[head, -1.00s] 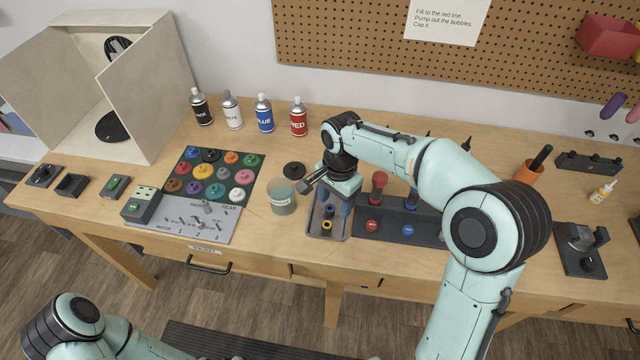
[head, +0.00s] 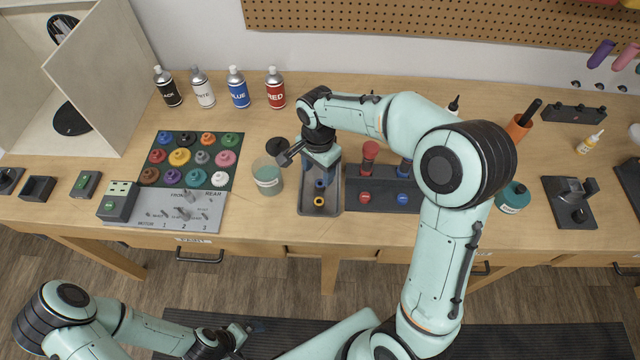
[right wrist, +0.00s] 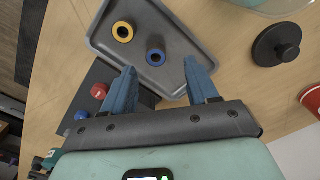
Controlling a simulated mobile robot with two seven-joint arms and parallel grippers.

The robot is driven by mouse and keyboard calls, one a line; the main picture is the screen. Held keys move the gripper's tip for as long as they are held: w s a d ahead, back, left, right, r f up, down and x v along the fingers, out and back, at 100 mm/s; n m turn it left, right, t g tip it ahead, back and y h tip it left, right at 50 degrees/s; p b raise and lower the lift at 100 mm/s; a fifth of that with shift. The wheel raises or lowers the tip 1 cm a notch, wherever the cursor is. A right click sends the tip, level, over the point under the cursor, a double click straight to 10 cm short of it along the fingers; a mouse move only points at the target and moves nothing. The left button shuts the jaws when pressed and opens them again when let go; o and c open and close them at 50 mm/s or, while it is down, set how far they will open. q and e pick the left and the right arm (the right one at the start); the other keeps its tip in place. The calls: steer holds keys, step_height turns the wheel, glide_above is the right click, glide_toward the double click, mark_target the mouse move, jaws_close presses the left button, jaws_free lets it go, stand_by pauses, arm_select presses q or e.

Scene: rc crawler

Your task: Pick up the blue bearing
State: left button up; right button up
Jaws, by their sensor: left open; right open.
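The blue bearing (head: 319,184) is a small ring lying in a grey tray (head: 333,208) on the workbench, near a yellow bearing (head: 319,201). In the right wrist view the blue bearing (right wrist: 156,57) appears between and slightly beyond the fingertips of my right gripper (right wrist: 161,68). That gripper is open, with blue fingers, and holds nothing. In the head view my right gripper (head: 325,178) is over the back part of the tray. My left gripper (head: 252,328) is low at the bottom, in front of the bench and away from the tray; its fingers are small and hard to make out.
A jar of pale green liquid (head: 267,180) and a black lid (head: 277,147) stand left of the tray. A dark block with red and blue knobs (head: 377,204) adjoins it on the right. Labelled bottles (head: 238,90) stand behind. The bench front is clear.

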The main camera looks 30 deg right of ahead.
mark_target(320, 184)
steer(key=f, duration=0.4)
steer(key=shift+s+d, duration=0.1)
steer(key=shift+s, duration=0.25)
steer(key=shift+w+f, duration=0.1)
steer(key=shift+f, duration=0.2)
jaws_close()
steer(key=shift+r, duration=0.1)
